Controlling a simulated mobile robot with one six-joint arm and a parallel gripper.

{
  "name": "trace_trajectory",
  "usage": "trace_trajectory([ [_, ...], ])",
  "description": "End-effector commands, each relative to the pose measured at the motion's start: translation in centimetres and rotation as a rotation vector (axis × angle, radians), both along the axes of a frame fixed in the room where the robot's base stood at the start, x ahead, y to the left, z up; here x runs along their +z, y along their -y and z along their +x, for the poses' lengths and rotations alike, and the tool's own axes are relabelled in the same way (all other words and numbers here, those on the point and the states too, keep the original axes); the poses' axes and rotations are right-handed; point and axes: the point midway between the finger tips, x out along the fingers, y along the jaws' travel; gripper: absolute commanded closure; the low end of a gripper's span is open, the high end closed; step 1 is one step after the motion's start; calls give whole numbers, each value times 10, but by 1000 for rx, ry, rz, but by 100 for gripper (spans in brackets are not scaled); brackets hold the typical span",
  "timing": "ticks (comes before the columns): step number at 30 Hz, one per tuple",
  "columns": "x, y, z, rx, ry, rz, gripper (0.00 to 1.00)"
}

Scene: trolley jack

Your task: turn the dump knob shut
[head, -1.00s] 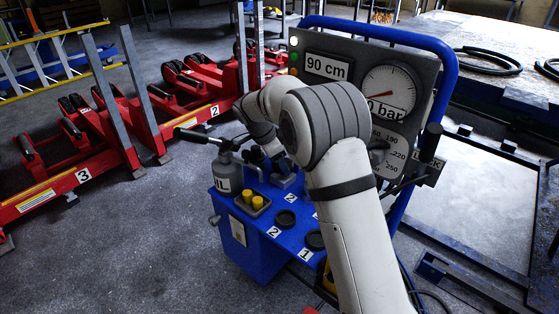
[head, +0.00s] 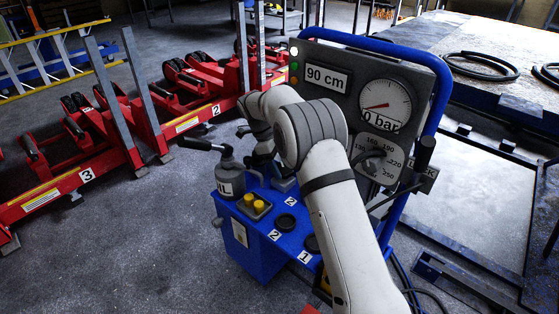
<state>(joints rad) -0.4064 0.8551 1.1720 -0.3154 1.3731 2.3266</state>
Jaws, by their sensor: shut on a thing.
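My arm reaches across the blue trolley from the lower right, and its wrist bends down at the left of the control panel. My gripper (head: 263,158) is a small dark shape below the wrist, above the rear of the trolley deck. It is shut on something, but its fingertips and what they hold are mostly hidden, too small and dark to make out. The dump knob cannot be clearly picked out there. A grey-blue block (head: 284,184) with a dark top sits on the deck just below and right of my gripper.
A grey bottle (head: 229,176) with a black-gripped lever stands left of my gripper. The panel (head: 328,78) with gauge (head: 386,104) and dial stands behind. Red numbered jacks (head: 60,185) are left; open floor lies in front.

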Motion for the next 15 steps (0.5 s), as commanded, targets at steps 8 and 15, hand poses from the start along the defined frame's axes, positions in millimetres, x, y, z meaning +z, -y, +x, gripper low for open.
trace_trajectory([
  [8,3,0,3,-100,7,4,61],
  [15,3,0,4,-124,10,5,61],
])
